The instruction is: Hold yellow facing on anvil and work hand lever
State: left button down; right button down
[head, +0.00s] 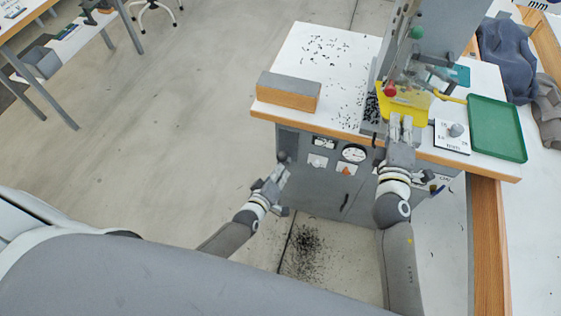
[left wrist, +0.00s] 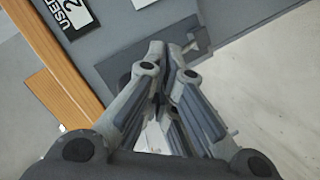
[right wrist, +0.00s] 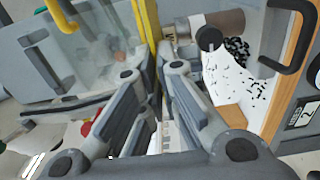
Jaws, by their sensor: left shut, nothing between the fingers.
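The yellow facing (head: 405,104) is at the press (head: 432,35) by the worktop's front edge, and shows edge-on as a yellow strip in the right wrist view (right wrist: 150,25). My right gripper (head: 400,122) is shut on its near edge; its fingertips (right wrist: 158,58) meet at the strip. The anvil is not clearly visible. My left gripper (head: 280,172) is shut and empty, low before the grey cabinet, beside a dark knob (head: 283,157). Its fingertips also show in the left wrist view (left wrist: 168,58). Red (head: 390,90) and green (head: 416,32) knobs are on the press; I cannot tell which knob belongs to the hand lever.
A wooden-edged block (head: 289,91) stands at the worktop's left front corner. A green tray (head: 497,128) and a white plate with a knob (head: 452,136) lie right of the press. Black bits are scattered on the worktop and floor.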

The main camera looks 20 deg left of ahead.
pick_arm(q)
jog(key=shift+s+f, duration=0.2)
jog(key=shift+s, duration=0.3)
jog(key=shift+s+d+f, duration=0.1)
jog(key=shift+s+f, duration=0.3)
jog(key=shift+s, duration=0.35)
jog(key=shift+s+a+f, duration=0.1)
jog(key=shift+s+f, duration=0.25)
jog(key=shift+s, duration=0.4)
jog(key=shift+s+d+f, duration=0.1)
jog(key=shift+s+f, duration=0.3)
jog(key=shift+s, duration=0.35)
dwell(0.4)
jog(key=v, duration=1.2)
